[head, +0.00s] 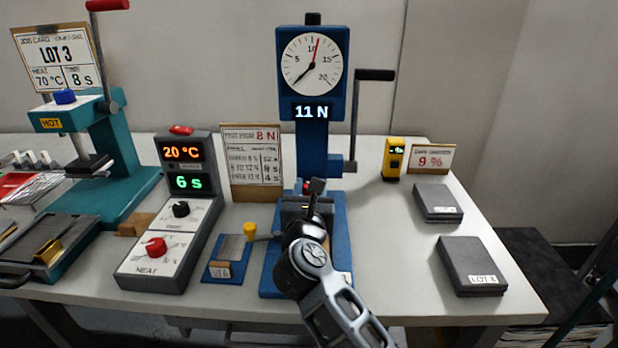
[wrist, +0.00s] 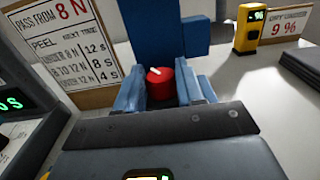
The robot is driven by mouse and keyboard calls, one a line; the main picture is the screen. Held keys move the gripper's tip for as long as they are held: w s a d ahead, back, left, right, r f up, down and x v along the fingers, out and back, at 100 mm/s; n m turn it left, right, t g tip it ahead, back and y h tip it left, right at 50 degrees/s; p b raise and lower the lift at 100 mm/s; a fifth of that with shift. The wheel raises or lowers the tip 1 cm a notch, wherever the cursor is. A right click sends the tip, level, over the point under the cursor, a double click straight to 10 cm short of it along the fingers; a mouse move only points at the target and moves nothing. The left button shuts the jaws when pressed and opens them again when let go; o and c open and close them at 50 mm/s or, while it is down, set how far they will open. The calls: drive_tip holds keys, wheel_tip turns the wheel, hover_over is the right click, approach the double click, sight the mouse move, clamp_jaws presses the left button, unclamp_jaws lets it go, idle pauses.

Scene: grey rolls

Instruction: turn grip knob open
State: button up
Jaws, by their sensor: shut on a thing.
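The blue pull tester (head: 313,140) stands mid-table, with a round dial (head: 312,61) and a readout of 11 N. The red grip knob (wrist: 160,84) is low on the tester, with a pale mark pointing to the upper left in the wrist view. Only a sliver of red shows in the head view. My gripper (head: 309,200) is at the tester's base. In the wrist view, its fingers (wrist: 166,92) are on both sides of the knob and shut on it. The gripper hides the near side of the knob.
A crank handle (head: 374,75) sticks out at the tester's right. The control box (head: 165,245), showing 20 °C and 6 s, and the sign PASS FROM 8 N (head: 252,160) are to the left. A yellow meter (head: 393,160) and dark slabs (head: 470,266) are to the right.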

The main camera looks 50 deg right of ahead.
drive_tip(key=shift+s+d+r+n+t+y+p, duration=0.1)
drive_tip(key=shift+s+r+n+t+y+p, duration=0.1)
drive_tip(key=shift+n+t+y+p, duration=0.85)
drive_tip(key=shift+f+p, duration=0.1)
drive_tip(key=shift+p, duration=0.45)
drive_tip(key=shift+f+t, duration=0.1)
drive_tip(key=shift+t, duration=0.15)
drive_tip(key=o, duration=1)
drive_tip(key=shift+o, duration=0.2)
drive_tip(key=v, duration=0.7)
drive_tip(key=shift+s+a+b, duration=0.25)
drive_tip(key=shift+b, duration=0.1)
